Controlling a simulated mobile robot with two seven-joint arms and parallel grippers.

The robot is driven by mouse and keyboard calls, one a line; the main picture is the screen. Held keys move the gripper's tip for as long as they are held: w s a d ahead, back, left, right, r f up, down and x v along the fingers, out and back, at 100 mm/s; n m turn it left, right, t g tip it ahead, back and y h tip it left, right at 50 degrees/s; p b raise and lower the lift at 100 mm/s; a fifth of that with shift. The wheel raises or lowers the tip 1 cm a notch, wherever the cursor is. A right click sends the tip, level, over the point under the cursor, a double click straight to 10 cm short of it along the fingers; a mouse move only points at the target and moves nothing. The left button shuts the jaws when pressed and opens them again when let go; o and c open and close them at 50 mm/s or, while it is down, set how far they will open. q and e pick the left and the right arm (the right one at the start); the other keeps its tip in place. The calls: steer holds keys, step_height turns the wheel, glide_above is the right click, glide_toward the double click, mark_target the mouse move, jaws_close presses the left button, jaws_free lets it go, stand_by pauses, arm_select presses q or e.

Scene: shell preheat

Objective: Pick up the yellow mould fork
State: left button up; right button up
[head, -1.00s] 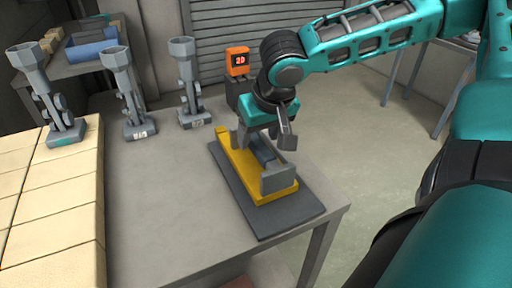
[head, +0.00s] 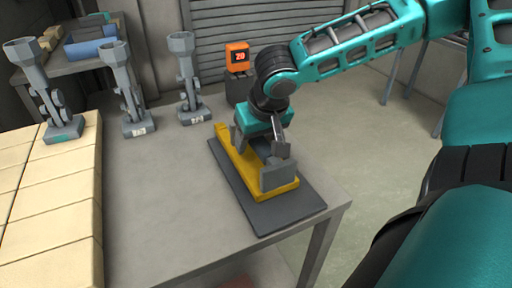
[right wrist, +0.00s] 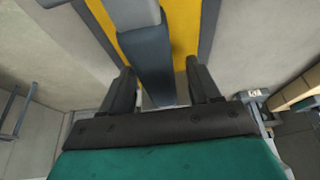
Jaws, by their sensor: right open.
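The yellow mould fork (head: 246,175) lies on a dark grey mat (head: 262,213) at the right end of the table, with a grey block at its near end. My right gripper (head: 258,143) is over the middle of the fork, pointing down, and partly hides it. In the right wrist view, my right gripper (right wrist: 160,90) is open, with one finger on each side of the fork's dark grey bar (right wrist: 148,60); the yellow part (right wrist: 184,25) shows behind. I cannot tell whether the fingers touch the bar. My left gripper is out of view.
Several grey stands with cups, such as one (head: 190,80), stand along the table's back. A box with an orange display (head: 238,58) is behind the mat. Pale blocks (head: 50,205) fill the left. The grey table (head: 165,190) between is clear.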

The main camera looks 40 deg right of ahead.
steer(key=shift+f, duration=0.15)
jaws_close()
stand_by(0.7)
stand_by(0.8)
